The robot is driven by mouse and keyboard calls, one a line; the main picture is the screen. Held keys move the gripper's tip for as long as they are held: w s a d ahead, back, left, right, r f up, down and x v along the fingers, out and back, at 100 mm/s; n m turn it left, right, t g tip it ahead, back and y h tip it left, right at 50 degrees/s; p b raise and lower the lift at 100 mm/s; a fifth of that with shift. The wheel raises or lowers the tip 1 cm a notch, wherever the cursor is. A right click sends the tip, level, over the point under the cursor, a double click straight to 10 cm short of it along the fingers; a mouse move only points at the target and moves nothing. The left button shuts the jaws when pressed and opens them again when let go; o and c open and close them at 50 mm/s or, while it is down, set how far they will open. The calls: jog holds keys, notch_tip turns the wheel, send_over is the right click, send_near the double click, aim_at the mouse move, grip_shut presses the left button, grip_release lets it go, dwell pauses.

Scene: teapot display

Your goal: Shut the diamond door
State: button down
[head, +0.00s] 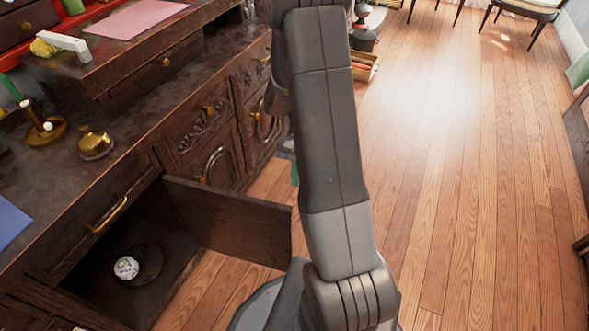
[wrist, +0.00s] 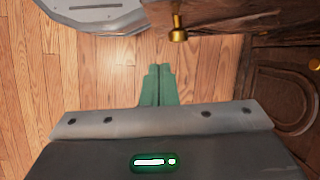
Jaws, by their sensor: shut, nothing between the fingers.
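A dark wooden door (head: 230,222) stands swung open from the low cabinet at the lower left of the head view. I cannot make out a diamond mark on it. In the wrist view its edge (wrist: 225,14) runs along the top, with a small brass knob (wrist: 178,34) sticking out toward my gripper. My gripper (wrist: 157,68) has green fingers, shut and empty, over the floor on the knob side of the door, apart from it. My arm hides most of the gripper in the head view.
Inside the open compartment, a patterned white round object (head: 126,267) sits on a dark round base. Carved cabinet fronts (head: 205,125) continue beyond the door. A brass bell (head: 95,143) and a candle holder stand on the desk. The wooden floor (head: 460,200) at right is clear.

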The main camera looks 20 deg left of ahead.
jog(key=s+f+b, duration=0.2)
jog(key=s+f, duration=0.2)
jog(key=s, duration=0.1)
jog(key=shift+s+d, duration=0.25)
jog(key=shift+s, duration=0.05)
